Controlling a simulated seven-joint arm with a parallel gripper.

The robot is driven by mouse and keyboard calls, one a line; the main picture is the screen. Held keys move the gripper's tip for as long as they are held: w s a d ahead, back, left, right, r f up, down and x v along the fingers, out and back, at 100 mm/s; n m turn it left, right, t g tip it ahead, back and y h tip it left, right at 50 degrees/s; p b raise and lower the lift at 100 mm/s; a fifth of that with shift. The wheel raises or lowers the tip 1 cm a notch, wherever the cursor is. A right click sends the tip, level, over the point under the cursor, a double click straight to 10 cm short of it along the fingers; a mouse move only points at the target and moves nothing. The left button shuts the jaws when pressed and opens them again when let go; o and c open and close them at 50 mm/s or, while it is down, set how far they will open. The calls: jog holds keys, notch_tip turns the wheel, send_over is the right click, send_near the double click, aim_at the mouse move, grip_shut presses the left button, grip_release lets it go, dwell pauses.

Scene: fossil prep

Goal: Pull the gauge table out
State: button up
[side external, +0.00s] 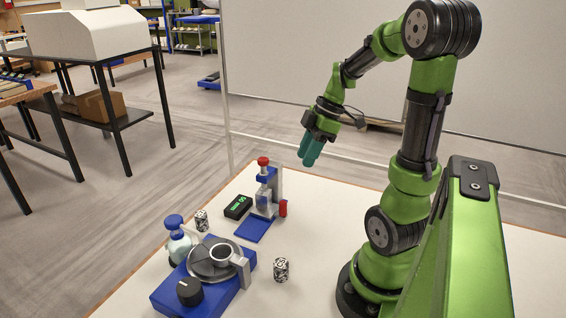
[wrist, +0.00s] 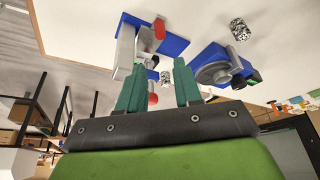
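The gauge stand (side external: 275,185) stands on the white bench, with a red knob on top and a red handle at its side. A flat blue plate (side external: 254,230), seemingly the gauge table, extends from its foot toward the front left. In the wrist view, the blue plate (wrist: 172,46) shows beyond my fingers, beside the grey upright. I cannot tell how far the plate is slid out. My gripper (side external: 311,150) is raised above and to the right of the stand, touching nothing. In the wrist view, the teal fingers of my gripper (wrist: 159,66) are apart with nothing held between them.
A blue turntable unit (side external: 215,262) with a black knob stands in front. A blue-capped bottle (side external: 178,240) is beside it. Patterned cylinders stand at the left (side external: 201,220) and right (side external: 281,269). A black display box (side external: 238,207) adjoins the stand. The air around my gripper is clear.

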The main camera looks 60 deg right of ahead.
aim_at(284, 202)
jog(key=x, duration=1.6)
jog(key=shift+a+f, duration=0.15)
jog(key=shift+f, duration=0.15)
grip_shut()
